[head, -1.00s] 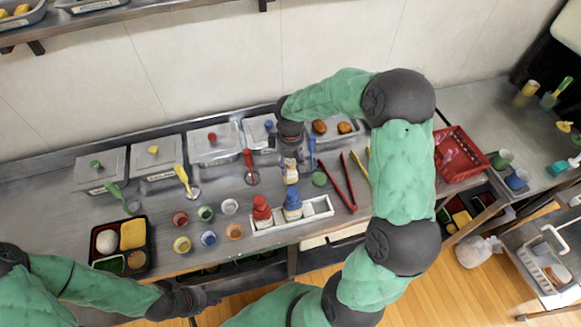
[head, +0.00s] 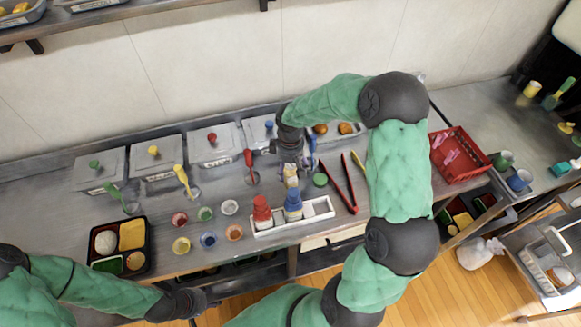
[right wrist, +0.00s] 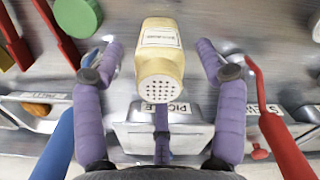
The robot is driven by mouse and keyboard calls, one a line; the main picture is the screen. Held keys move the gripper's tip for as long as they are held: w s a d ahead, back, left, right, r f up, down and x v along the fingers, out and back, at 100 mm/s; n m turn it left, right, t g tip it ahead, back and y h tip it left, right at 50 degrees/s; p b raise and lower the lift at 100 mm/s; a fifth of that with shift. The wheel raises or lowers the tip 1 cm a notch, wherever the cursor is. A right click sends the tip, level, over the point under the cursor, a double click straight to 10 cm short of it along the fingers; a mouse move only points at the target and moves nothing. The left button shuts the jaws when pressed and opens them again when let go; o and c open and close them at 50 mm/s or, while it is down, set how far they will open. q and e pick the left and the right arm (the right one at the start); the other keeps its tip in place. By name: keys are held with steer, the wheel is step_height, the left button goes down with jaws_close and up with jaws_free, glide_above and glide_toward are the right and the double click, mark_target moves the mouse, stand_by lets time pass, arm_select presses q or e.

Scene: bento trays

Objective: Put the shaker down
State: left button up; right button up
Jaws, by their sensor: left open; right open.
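The shaker (right wrist: 160,38) is cream-yellow with a white label and a perforated top. It stands on the metal counter between the fingers of my right gripper (right wrist: 157,62). Gaps show on both sides of it, so the fingers are apart from it. In the head view the shaker (head: 291,181) is small and partly hidden below my right gripper (head: 290,166), just behind the white caddy (head: 263,232). My left gripper (head: 205,301) is open and empty in front of the counter, far from the shaker.
Close around the shaker are a red-handled ladle (head: 249,160), a blue-handled utensil (head: 313,150), a green lid (head: 320,180) and red tongs (head: 337,185). The caddy holds a red bottle (head: 262,210) and a blue bottle (head: 293,208). Lidded steel bins line the back.

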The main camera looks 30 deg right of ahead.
step_height(320, 180, up, 12)
steer(key=p, duration=0.3)
steer(key=shift+r, duration=0.15)
steer(key=shift+r, duration=0.1)
stand_by(0.4)
